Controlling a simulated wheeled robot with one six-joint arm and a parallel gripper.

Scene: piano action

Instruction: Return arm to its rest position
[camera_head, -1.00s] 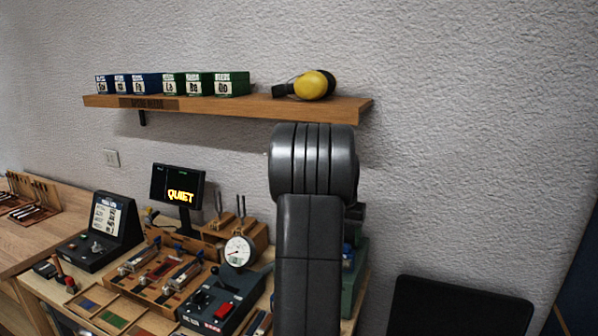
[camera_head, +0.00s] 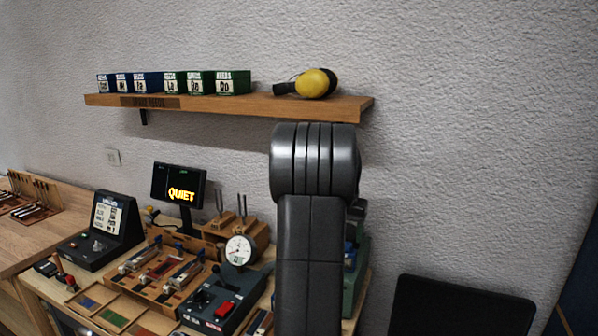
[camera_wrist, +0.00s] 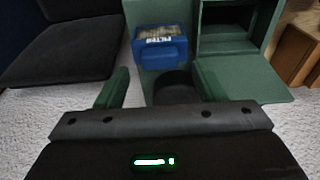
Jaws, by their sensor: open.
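My arm (camera_head: 310,215) stands upright in the head view, in front of the right end of the workbench. Its grey links hide part of the bench and of a green cabinet behind it. My gripper does not show in the head view. In the wrist view my gripper (camera_wrist: 160,86) is open, with its two green fingers apart and nothing between them. Beyond the fingers lies a blue box (camera_wrist: 160,48) with a label, in or against a green cabinet (camera_wrist: 235,70) with an open compartment.
A wooden shelf (camera_head: 230,105) on the wall holds small boxes and yellow earmuffs (camera_head: 313,83). The bench carries a screen reading QUIET (camera_head: 179,186), a dial gauge (camera_head: 238,250) and a device with a red button (camera_head: 224,309). A black chair-like panel (camera_head: 460,306) stands at the right.

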